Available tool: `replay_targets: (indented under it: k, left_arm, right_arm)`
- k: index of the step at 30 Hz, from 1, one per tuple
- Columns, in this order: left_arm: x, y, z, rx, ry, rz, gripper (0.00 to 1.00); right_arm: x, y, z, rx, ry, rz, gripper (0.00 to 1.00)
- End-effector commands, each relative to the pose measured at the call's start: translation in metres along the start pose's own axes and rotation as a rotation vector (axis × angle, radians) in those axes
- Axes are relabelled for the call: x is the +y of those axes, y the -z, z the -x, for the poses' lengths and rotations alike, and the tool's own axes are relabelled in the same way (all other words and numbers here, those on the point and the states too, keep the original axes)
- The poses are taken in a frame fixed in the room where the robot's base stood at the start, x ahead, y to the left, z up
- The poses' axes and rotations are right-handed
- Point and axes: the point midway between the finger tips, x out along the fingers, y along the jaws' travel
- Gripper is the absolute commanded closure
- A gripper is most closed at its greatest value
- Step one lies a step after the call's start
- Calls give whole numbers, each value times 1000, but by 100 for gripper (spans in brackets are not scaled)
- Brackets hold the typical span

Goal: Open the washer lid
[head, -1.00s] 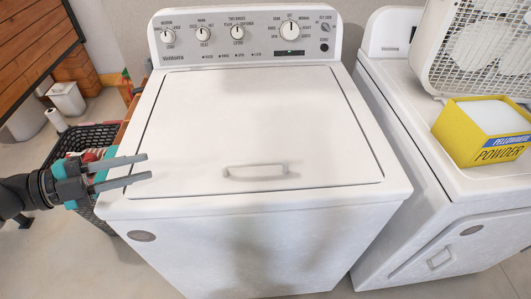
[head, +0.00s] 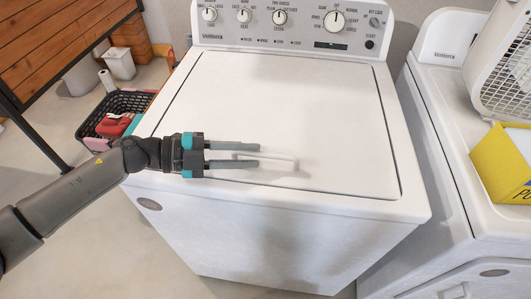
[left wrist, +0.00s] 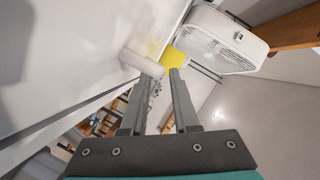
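The white washer (head: 280,225) stands in front of me with its lid (head: 300,100) shut flat on top. The lid's handle (head: 278,172) is a pale bar near the lid's front edge, partly hidden behind the fingers in the head view. It also shows in the left wrist view (left wrist: 141,63), near the tip of one finger. My left gripper (head: 258,155) is open and empty, its fingers pointing right at the handle's left part. I cannot tell whether they touch it. In the left wrist view the gripper (left wrist: 160,80) has a gap between its fingers. My right gripper is not in view.
A second white machine (head: 425,130) stands to the right, with a yellow box (head: 490,165) and a white box fan (head: 508,75) on it. A dark basket (head: 118,103) with red items is on the floor at left. The washer's control panel (head: 290,28) rises at the back.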

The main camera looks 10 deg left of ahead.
Motion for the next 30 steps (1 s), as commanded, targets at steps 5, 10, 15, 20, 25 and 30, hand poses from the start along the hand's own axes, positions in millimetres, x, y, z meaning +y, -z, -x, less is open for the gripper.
replay_targets:
  k: [5, 10, 15, 20, 25, 30]
  left_arm:
    - [-1, 0, -28, 1, 2, 0, 72]
    - [0, 0, -40, 0, 1, 1, 72]
    - [0, 0, -42, -1, 0, 1, 72]
    - [0, 0, -42, -1, 0, 1, 74]
    - [0, 0, -42, -1, 0, 1, 93]
    - [0, 0, -42, -1, -1, 1, 100]
  right_arm:
    - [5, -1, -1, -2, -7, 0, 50]
    - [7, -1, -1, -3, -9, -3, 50]
    - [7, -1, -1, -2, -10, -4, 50]
    - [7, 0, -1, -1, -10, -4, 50]
    - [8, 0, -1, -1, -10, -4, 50]
    - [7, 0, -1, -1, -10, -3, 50]
